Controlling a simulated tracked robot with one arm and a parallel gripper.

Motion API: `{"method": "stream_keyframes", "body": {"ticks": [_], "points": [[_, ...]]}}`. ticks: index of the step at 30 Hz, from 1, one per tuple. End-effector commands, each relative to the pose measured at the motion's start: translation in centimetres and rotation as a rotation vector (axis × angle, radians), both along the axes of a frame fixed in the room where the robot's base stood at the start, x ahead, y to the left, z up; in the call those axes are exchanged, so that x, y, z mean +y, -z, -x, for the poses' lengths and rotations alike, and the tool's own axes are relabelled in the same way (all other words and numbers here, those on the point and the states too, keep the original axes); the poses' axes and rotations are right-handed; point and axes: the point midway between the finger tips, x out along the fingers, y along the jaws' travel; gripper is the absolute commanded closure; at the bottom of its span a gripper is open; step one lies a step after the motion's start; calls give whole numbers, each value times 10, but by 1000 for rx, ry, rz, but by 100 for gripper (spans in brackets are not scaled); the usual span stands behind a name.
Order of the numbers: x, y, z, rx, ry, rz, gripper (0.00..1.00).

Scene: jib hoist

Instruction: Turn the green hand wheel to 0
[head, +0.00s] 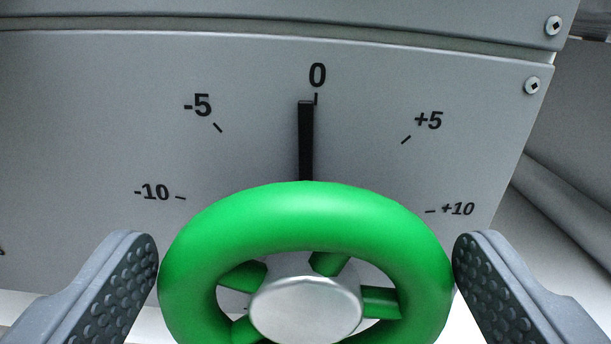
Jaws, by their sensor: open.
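The green hand wheel (305,215) fills the lower middle of the head view, with a silver hub (305,308) and green spokes. Its lower part is cut off by the frame. A black pointer (306,140) rises above the wheel, nearly upright. Its tip is just left of the tick under the 0 mark (317,75). My gripper (307,285) is open, with one dark studded finger on each side of the wheel. Both fingers appear close to the rim; I cannot tell whether they touch it.
The grey panel (90,110) behind the wheel carries a scale with -10, -5, 0, +5 and +10. Two screws (554,26) sit near its right edge. Grey surfaces (575,130) lie beyond that edge.

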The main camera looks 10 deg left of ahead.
Motion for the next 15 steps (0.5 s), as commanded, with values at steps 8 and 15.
{"method": "stream_keyframes", "body": {"ticks": [8, 15], "points": [[4, 1, -21, 2, 1, 0, 13], [5, 0, -24, 0, 1, 1, 13]]}}
